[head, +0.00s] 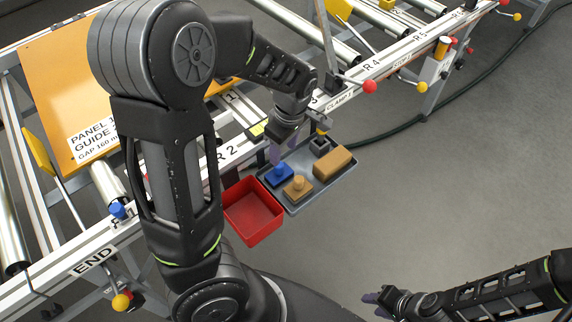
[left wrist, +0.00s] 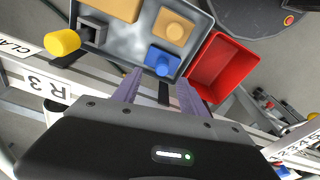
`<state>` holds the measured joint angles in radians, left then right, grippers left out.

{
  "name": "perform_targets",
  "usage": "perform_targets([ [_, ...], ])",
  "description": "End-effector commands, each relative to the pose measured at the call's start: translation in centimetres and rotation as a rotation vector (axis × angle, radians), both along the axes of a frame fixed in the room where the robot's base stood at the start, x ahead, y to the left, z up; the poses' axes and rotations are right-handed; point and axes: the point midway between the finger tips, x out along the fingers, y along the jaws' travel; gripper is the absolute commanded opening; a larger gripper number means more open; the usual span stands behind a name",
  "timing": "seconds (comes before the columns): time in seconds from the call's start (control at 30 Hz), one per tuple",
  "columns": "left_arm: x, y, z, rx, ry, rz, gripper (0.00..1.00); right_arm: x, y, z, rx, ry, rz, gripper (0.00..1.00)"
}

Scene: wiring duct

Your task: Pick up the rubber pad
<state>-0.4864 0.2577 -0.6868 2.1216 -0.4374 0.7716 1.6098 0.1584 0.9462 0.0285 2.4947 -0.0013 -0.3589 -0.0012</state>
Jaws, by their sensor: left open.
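A grey tray (head: 293,207) holds several small parts: a blue block with a knob (head: 278,175), a tan block with a knob (head: 297,188), a larger plain tan block (head: 333,162) and a dark grey hollow block (head: 320,146). I cannot tell which, if any, is the rubber pad. My left gripper (head: 283,156) is over the tray's back edge. In the left wrist view its purple fingers (left wrist: 158,85) are open and empty, pointing toward the blue block (left wrist: 162,61). My right gripper (head: 377,302) is low at the right, away from the tray, its jaws unclear.
A red bin (head: 252,211) stands right beside the tray. The conveyor rail (head: 232,153) with its labels and clamp handles runs behind. A yellow knob (left wrist: 62,42) sits near the tray in the left wrist view.

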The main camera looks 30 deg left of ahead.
Motion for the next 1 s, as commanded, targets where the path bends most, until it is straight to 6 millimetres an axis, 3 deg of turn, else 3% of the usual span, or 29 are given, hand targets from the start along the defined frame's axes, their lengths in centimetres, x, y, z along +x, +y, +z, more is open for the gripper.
perform_targets([
  [0.23,0.0,0.0,-0.1,-0.001,-0.001,-0.002,0.50,-0.1,0.0,0.0,0.000,0.001,0.000,0.36],
  [0.5,0.0,0.3,-2.6,-0.001,0.000,-0.003,0.50,0.0,0.0,-0.5,0.000,0.001,0.000,0.36],
  [0.83,0.0,0.3,-2.8,-0.001,-0.001,-0.004,0.50,0.0,0.0,-0.5,0.000,0.001,0.000,0.36],
  [1.0,-0.2,0.8,-4.5,0.000,0.001,-0.003,0.50,0.0,0.0,-0.9,0.000,0.001,0.000,0.36],
])
